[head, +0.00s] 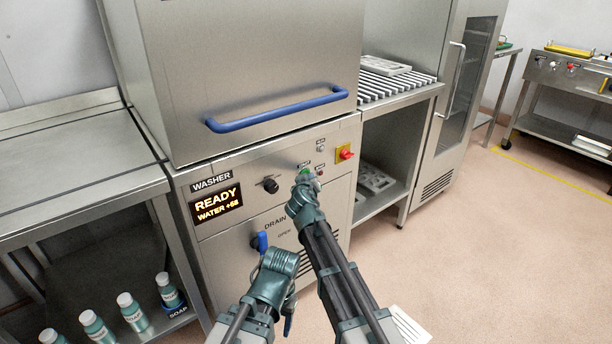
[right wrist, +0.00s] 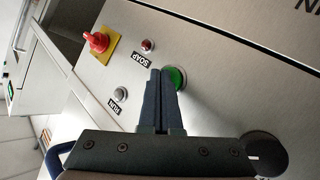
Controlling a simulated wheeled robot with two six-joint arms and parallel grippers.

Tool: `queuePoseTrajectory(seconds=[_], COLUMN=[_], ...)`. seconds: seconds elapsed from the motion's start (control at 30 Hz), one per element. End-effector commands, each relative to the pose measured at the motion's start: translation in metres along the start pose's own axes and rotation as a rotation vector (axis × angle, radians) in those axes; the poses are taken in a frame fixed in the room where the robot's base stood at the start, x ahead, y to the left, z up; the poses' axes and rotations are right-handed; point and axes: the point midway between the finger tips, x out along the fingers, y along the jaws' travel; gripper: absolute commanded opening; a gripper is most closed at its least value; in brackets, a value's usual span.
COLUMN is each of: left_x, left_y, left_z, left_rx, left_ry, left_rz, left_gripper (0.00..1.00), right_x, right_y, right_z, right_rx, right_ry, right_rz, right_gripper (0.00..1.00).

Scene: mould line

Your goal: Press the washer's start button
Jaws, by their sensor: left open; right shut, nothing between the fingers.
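The washer (head: 240,60) is a steel machine with its hood down and a blue bar handle across the front. Its display reads READY, WATER +58. The green start button (right wrist: 177,79) is on the front panel; in the head view only a bit of green (head: 305,171) shows beyond my right gripper (head: 303,184). In the right wrist view my right gripper (right wrist: 162,73) is shut and empty, its fingertips overlapping the button's left edge. I cannot tell whether they touch it. My left gripper (head: 274,272) is open, low in front of the panel; its fingertips are mostly hidden.
A red knob on a yellow plate (right wrist: 98,43), a red SOAP lamp (right wrist: 148,45) and a grey lamp (right wrist: 120,94) sit near the button. A black knob (head: 270,185) and blue drain lever (head: 260,242) are left of it. Soap bottles (head: 131,311) stand under the left table.

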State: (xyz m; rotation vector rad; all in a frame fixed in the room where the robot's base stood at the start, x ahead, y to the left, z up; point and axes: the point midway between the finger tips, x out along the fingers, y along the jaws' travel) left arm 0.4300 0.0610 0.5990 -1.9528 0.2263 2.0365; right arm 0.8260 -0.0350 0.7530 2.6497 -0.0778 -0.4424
Motion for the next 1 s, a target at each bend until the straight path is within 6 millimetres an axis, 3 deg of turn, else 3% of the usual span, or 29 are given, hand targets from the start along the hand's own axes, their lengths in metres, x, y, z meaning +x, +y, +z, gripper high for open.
queuePoseTrajectory(seconds=[0.7, 1.0], left_x=[0.0, 0.0], left_y=[0.0, 0.0], left_z=[0.0, 0.0], left_rx=[0.0, 0.0], left_ry=[0.0, 0.0], left_rz=[0.0, 0.0], left_gripper=[0.59, 0.59], right_x=[0.0036, -0.0042], right_y=[-0.0028, 0.0026], right_z=[-0.0028, 0.0027], right_rx=[0.0, 0.0], right_ry=[0.001, 0.001], right_rz=[0.0, 0.0], right_gripper=[0.0, 0.0])
